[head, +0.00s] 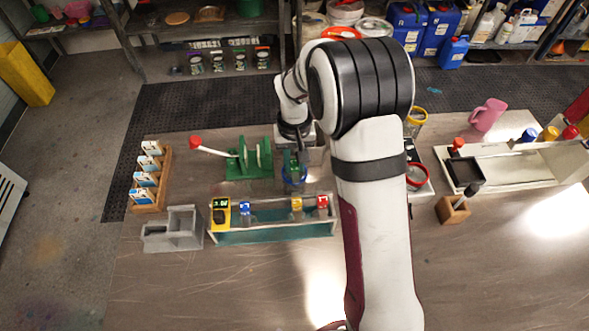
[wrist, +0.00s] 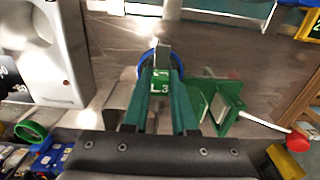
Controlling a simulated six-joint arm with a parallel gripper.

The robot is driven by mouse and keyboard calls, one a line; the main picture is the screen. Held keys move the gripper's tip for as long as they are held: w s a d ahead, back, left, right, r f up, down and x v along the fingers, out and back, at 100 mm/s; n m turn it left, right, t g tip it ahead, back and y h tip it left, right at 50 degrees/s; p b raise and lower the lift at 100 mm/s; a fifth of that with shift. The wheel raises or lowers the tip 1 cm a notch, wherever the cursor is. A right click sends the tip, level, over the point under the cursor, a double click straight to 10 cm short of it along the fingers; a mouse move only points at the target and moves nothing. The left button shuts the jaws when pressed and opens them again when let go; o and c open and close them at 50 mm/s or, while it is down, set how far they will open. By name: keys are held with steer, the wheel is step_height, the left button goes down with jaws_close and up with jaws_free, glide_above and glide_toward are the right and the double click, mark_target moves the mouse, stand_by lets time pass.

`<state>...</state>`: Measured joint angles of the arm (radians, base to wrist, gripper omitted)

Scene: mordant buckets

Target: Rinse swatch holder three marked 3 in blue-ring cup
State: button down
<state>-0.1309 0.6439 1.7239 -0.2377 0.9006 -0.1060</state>
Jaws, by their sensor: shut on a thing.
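My gripper (wrist: 159,108) shows in the wrist view with its two teal fingers closed on the swatch holder marked 3 (wrist: 160,87), whose green face carries a white 3. A grey upright part shows beyond that face. The blue ring of the blue-ring cup (wrist: 145,60) shows around and behind the holder. In the head view my gripper (head: 294,162) points down right over the blue-ring cup (head: 293,183). The holder's lower end is hidden, so I cannot tell how deep it is in the cup.
A green stand (head: 250,160) with a red-knobbed lever is close on the left. A long rack (head: 272,236) with coloured pieces stands in front. A grey box (head: 172,232) and a wooden card rack (head: 150,205) are further left. A yellow-ring cup (head: 416,118) and red-ring cup (head: 418,176) are right.

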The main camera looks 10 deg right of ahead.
steer(key=shift+r, duration=0.2)
stand_by(0.8)
steer(key=shift+f, duration=0.1)
steer(key=shift+f, duration=0.25)
stand_by(4.7)
steer(key=shift+r, duration=3.55)
